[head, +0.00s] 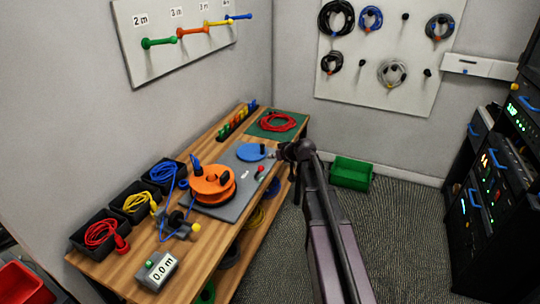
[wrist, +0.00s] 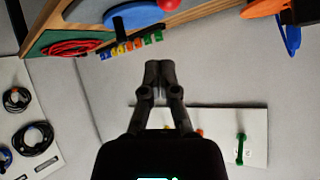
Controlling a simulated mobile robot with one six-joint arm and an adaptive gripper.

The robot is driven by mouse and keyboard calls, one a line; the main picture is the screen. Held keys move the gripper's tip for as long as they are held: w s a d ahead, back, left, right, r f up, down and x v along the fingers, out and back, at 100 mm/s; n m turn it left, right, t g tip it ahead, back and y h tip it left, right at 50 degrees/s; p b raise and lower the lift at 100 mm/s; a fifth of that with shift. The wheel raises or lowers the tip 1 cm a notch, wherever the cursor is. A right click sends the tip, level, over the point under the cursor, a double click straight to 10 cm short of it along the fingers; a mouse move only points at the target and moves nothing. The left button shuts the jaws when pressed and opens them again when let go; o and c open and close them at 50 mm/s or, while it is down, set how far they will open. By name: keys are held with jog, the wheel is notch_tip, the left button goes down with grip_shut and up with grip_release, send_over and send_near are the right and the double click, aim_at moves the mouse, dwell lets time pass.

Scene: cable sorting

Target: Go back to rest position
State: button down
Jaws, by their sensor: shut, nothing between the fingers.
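My gripper (wrist: 159,66) is shut and empty in the wrist view, its fingertips together in front of the grey wall. In the head view my gripper (head: 280,152) is at the end of my arm, near the right edge of the workbench (head: 140,235). It is just right of the blue disc (head: 250,152) on the grey plate. I cannot tell from the head view how high above the bench it is.
An orange reel (head: 212,180), black bins with red, yellow and blue cables, a 0.0 m meter (head: 157,270) and a green mat (head: 262,131) with a red cable (head: 278,122) occupy the bench. A green crate (head: 352,172) is on the floor; a rack (head: 500,190) stands right. Open carpet lies between.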

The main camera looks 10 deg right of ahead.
jog(key=s+a+m+g+h+p, duration=0.1)
jog(key=s+g+p, duration=0.3)
jog(key=s, duration=1.1)
jog(key=s+a+m+g+h+p, duration=0.2)
jog(key=s+a+g+h+p, duration=0.1)
jog(key=s, duration=1.2)
jog(key=a+g+h, duration=0.1)
jog(key=g, duration=0.1)
jog(key=shift+s+g+p, duration=0.3)
jog(key=shift+s+p, duration=0.05)
jog(key=shift+p, duration=0.05)
